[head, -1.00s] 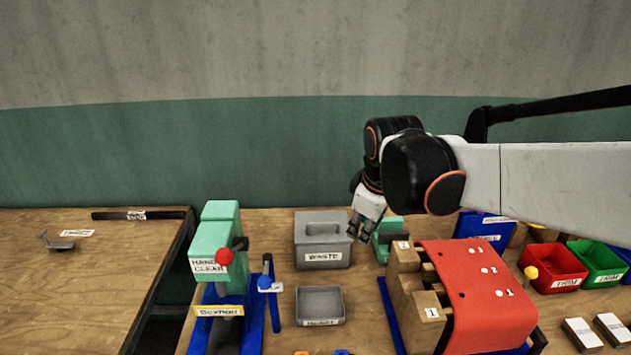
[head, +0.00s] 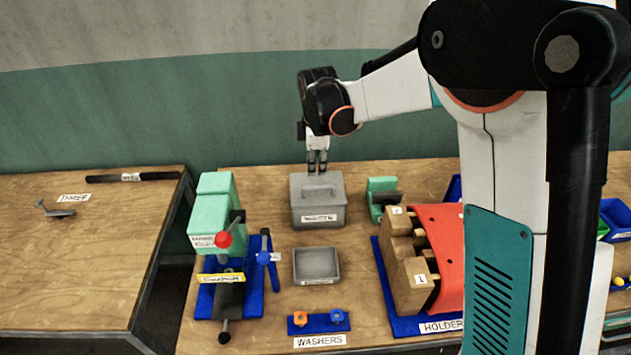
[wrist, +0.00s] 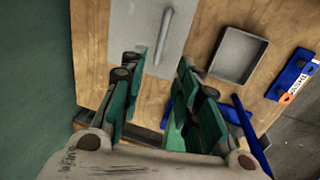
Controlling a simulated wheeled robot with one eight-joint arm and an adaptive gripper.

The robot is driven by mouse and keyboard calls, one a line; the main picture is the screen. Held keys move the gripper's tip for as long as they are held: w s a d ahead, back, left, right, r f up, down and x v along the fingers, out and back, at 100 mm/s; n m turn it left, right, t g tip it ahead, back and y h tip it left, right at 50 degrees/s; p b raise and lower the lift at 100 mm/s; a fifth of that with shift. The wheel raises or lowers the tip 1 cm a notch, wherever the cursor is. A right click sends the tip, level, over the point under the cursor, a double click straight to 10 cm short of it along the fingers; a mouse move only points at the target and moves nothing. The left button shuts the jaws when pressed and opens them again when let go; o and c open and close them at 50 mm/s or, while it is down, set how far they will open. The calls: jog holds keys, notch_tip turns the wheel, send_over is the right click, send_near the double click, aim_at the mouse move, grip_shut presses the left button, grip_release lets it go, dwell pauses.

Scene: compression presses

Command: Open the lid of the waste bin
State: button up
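The waste bin (head: 320,207) is a grey box with a label on its front, standing at the back of the bench. Its flat lid (head: 304,183) is closed and carries a bar handle (head: 318,191). In the wrist view the lid (wrist: 128,30) and its handle (wrist: 164,36) show at the top, beyond the fingers. My gripper (head: 317,168) points down just above the back of the lid, apart from the handle in the wrist view. In the wrist view my gripper (wrist: 157,85) has its fingers spread with nothing between them.
A green press (head: 215,215) stands left of the bin and a smaller green device (head: 382,197) right of it. An open grey tray (head: 316,265) lies in front. A red-covered holder (head: 440,255) with wooden blocks is to the right.

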aim_at(316, 188)
jog(key=f, duration=0.3)
jog(key=w+f, duration=0.1)
jog(key=f, duration=0.2)
jog(key=w+f+b, duration=0.1)
jog(key=f, duration=0.2)
jog(key=shift+f, duration=0.2)
grip_shut()
